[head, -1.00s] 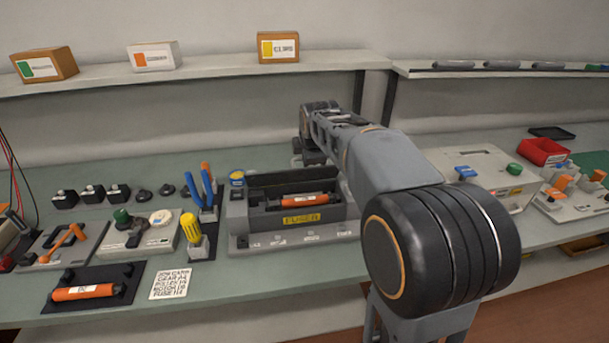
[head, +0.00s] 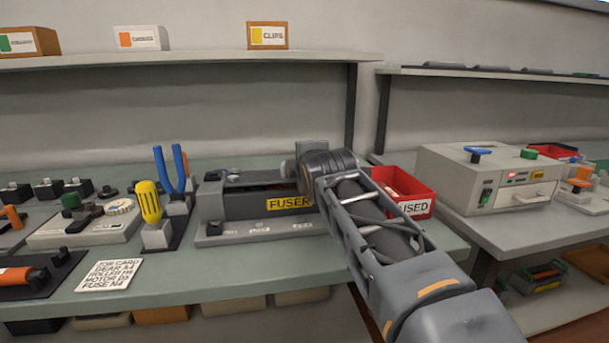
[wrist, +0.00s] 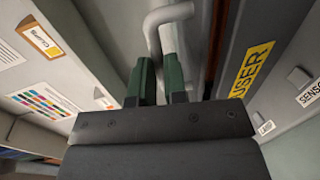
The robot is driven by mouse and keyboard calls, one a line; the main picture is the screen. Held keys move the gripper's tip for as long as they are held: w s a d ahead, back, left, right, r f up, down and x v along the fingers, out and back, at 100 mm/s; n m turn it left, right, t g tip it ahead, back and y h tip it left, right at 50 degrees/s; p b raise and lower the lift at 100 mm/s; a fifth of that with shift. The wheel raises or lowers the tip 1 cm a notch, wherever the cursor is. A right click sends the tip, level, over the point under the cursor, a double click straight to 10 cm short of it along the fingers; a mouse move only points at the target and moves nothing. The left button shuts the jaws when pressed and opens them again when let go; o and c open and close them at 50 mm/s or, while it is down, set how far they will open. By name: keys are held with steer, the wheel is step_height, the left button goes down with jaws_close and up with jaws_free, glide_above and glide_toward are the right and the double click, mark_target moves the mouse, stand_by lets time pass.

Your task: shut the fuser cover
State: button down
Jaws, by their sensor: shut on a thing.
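The fuser unit (head: 222,205) stands on the bench in the head view, with a yellow FUSER label on its dark front. The label also shows on the unit in the wrist view (wrist: 250,70). An orange roller (wrist: 214,45) shows as a strip beside that front wall, so the unit is at least partly uncovered there. My gripper (wrist: 160,72) has green fingers closed around a grey bent handle (wrist: 158,22), which seems to belong to the fuser cover. The cover's panel is hard to make out. In the head view my arm hides the fingers and the unit's right end.
A red USED bin (head: 412,206) stands right of the unit, close behind my arm. A yellow screwdriver (head: 148,203) and blue-handled pliers (head: 170,170) stand upright at its left. The shelf with boxes runs above. A grey machine (head: 460,180) is on the right bench.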

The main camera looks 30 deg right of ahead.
steer(key=shift+s+f+b, duration=0.3)
steer(key=shift+f+b, duration=0.25)
steer(key=shift+f, duration=0.75)
steer(key=c, duration=1.4)
jaws_free()
steer(key=shift+a, duration=0.1)
steer(key=shift+r, duration=0.1)
steer(key=shift+s, duration=0.1)
